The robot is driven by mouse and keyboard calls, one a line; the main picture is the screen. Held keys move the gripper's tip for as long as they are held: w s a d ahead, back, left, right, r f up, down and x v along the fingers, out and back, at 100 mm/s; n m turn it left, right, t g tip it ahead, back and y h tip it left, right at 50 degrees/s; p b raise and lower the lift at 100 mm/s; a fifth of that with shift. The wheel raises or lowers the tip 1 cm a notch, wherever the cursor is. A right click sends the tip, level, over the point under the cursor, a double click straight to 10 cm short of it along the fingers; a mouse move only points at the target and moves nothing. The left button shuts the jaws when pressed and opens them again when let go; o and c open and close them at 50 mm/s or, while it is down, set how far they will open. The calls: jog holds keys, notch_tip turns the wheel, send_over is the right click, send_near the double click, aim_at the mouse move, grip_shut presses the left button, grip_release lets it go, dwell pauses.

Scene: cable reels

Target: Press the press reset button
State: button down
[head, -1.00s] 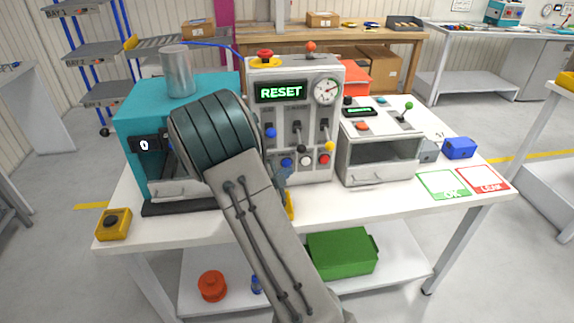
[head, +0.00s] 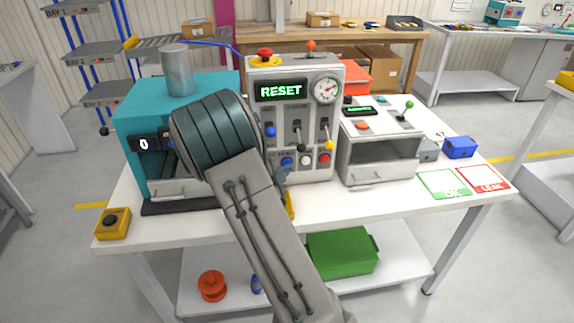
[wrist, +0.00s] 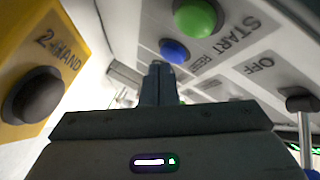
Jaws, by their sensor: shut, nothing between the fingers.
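The blue button marked RESET (wrist: 174,50) is on the pale panel in the wrist view, beside the larger green START button (wrist: 195,17). My gripper (wrist: 160,68) is shut and empty. Its fingertips appear just below and left of the blue button in the picture; I cannot tell whether they touch anything. In the head view the teal press (head: 130,115) stands at the left of the bench, partly behind my arm. The control cabinet (head: 305,65) beside it has a lit display reading RESET. My arm hides most of my gripper there.
A yellow 2-HAND box (wrist: 60,40) with a black button is close on the left in the wrist view. A lever (wrist: 300,104) marked OFF is at the right. A grey tester (head: 365,146) stands right of the cabinet. The bench front right (head: 370,205) is clear.

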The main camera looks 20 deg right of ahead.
jog(key=shift+w+d, duration=0.15)
jog(key=shift+w, duration=0.25)
dwell(0.7)
dwell(0.3)
jog(key=shift+s+a+b, duration=0.25)
jog(key=shift+s+b, duration=0.1)
jog(key=shift+s, duration=0.45)
jog(key=shift+s+a+b, duration=0.15)
jog(key=shift+s+a, duration=0.1)
jog(key=shift+s, duration=0.55)
jog(key=shift+s+a+b, duration=0.2)
jog(key=shift+s, duration=0.6)
jog(key=shift+s+a+b, duration=0.15)
jog(key=shift+s+a, duration=0.1)
jog(key=shift+s, duration=0.55)
